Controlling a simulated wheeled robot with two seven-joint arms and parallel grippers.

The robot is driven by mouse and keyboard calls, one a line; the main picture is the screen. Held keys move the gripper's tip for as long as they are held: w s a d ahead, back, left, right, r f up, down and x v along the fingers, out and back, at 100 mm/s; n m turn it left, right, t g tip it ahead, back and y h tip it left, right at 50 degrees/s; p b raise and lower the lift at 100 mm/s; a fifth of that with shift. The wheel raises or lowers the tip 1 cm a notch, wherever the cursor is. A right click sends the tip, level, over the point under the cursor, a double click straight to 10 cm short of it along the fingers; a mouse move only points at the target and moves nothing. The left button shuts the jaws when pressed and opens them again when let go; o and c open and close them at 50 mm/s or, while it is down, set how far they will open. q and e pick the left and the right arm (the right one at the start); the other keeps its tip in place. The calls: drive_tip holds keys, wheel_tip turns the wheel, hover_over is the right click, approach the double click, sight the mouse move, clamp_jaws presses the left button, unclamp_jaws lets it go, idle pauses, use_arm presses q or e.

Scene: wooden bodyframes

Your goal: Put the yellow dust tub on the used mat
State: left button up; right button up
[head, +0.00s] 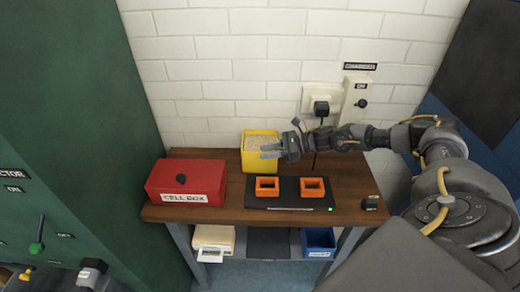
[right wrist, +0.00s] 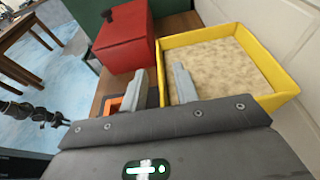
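The yellow dust tub (head: 246,160), open-topped and filled with beige dust, stands upright at the back of the wooden table; it also shows large in the right wrist view (right wrist: 272,101). My right gripper (head: 271,151) is open at the tub. In the right wrist view its two grey fingers (right wrist: 160,87) stand apart at the tub's near wall, one outside it and one seemingly over the dust; contact cannot be told. No mat is labelled readably; a dark flat patch (head: 268,242) lies below the tabletop.
A red cell box (head: 186,182) stands left of the tub. A black plate (head: 288,203) with two orange frames lies in front of it. A cream box (head: 214,240) and blue bin (head: 319,241) are below. A white wall with a charger switch (head: 356,98) closes the back.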

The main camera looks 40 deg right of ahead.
drive_tip(key=shift+x, duration=0.85)
drive_tip(key=shift+d, duration=0.1)
drive_tip(key=shift+c, duration=0.4)
clamp_jaws()
drive_tip(key=shift+r, duration=0.15)
